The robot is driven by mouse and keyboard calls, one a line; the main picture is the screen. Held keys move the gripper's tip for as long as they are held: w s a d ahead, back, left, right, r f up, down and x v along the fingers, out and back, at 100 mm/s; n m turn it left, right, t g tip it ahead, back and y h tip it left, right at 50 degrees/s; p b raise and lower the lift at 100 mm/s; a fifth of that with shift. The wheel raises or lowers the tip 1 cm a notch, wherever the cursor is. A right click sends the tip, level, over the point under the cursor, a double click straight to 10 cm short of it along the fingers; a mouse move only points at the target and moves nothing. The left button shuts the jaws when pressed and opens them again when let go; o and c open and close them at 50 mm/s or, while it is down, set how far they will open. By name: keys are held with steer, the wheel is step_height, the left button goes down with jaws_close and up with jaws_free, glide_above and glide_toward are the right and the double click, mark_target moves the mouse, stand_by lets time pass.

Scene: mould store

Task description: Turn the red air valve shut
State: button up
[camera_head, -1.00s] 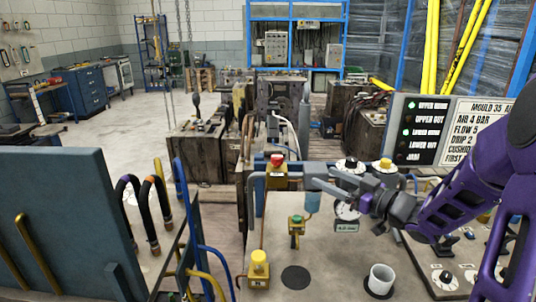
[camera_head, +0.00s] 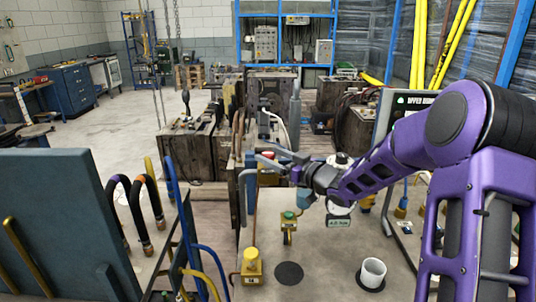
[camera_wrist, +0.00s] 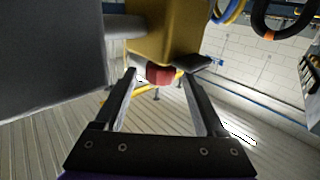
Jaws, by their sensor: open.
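The red air valve's knob (camera_wrist: 160,75) shows in the wrist view under its yellow body (camera_wrist: 165,35), between the two fingertips of my gripper (camera_wrist: 160,80). The gripper is open, with one finger on each side of the red knob. I cannot tell whether either finger touches it. In the head view my gripper (camera_head: 266,156) is at the back edge of the bench, over the yellow valve body (camera_head: 268,180).
A green-topped valve (camera_head: 288,216) and a yellow-knobbed valve (camera_head: 251,263) stand on the bench (camera_head: 325,255). A white cup (camera_head: 373,271) stands at front right. Blue pipes (camera_head: 185,215) rise at left.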

steer(key=shift+x, duration=0.9)
steer(key=shift+c, duration=0.3)
jaws_close()
